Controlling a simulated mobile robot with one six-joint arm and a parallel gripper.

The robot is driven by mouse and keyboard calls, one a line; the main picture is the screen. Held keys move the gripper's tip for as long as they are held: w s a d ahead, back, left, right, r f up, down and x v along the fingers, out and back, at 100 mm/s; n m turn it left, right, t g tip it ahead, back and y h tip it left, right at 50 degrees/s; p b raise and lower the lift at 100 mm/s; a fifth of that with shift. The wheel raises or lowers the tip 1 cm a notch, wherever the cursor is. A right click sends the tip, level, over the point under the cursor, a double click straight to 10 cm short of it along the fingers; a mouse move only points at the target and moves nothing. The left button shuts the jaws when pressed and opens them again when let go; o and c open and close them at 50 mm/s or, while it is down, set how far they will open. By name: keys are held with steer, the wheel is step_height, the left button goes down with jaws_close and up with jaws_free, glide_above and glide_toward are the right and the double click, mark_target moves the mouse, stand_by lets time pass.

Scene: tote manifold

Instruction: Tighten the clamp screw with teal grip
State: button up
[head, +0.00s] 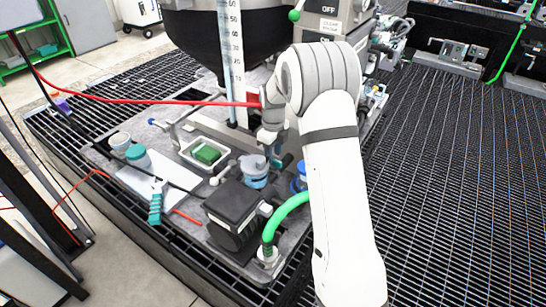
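My gripper (268,137) is at the centre of the view, low over the grey work plate and pointing down. My own arm partly covers it, and its fingers are too small and hidden to judge. A small teal piece (277,163) shows just below it, beside a blue-grey round fitting (253,170); it may be the clamp screw's grip, but I cannot tell whether my gripper touches it. A separate teal-handled tool (155,209) lies at the plate's front left edge.
A red line (150,101) crosses behind. A dark hopper (200,38) stands above.

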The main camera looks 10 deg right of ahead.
mark_target(274, 160)
steer(key=shift+r, duration=2.75)
steer(key=shift+s+r, duration=0.1)
steer(key=shift+r, duration=0.1)
steer(key=s+r+n+t+p, duration=0.1)
steer(key=s+r+n+p, duration=0.2)
steer(key=s+r+n, duration=1.25)
steer(key=s+n+t+p, duration=0.1)
steer(key=s+n, duration=1)
steer(key=s, duration=0.7)
steer(key=shift+s+f+n+t+p, duration=0.2)
steer(key=shift+f+n+t+p, duration=0.15)
steer(key=shift+f+p, duration=0.1)
